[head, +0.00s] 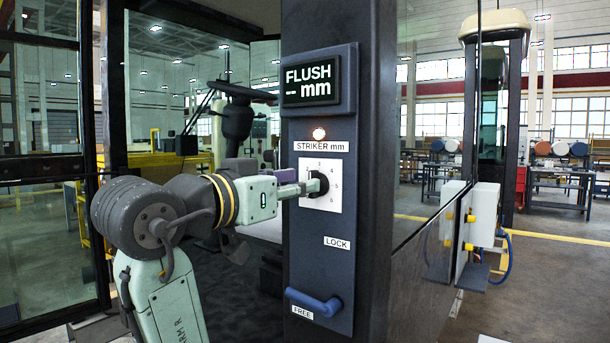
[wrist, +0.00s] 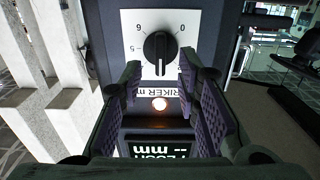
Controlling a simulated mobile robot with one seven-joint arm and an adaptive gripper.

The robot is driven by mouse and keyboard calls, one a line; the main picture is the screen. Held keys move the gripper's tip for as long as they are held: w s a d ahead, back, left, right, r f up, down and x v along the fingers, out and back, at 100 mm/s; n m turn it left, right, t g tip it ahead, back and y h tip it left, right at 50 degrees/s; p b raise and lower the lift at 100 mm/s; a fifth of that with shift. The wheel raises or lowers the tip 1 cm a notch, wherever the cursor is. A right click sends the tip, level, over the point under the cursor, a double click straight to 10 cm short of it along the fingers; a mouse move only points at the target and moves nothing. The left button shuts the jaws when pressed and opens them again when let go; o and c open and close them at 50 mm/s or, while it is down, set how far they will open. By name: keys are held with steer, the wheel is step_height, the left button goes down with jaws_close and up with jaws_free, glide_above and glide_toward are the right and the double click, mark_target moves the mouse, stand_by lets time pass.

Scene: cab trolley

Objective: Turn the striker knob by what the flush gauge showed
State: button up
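The striker knob (head: 318,185) is black and sits on a white numbered plate (head: 333,204) on the dark post. My gripper (head: 306,188) is at the knob from the left. In the wrist view my gripper (wrist: 160,76) is open, its fingers apart on either side in front of the knob, holding nothing. The flush display (head: 319,77) shows dashes and "mm", no number.
A lit lamp (head: 319,133) is above the STRIKER mm label (head: 320,146). A blue lever (head: 313,303) is low on the post at the FREE label, below LOCK (head: 337,243). Glass panels stand left and right of the post.

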steer(key=shift+p+x, duration=0.3)
steer(key=shift+x, duration=1.2)
jaws_close()
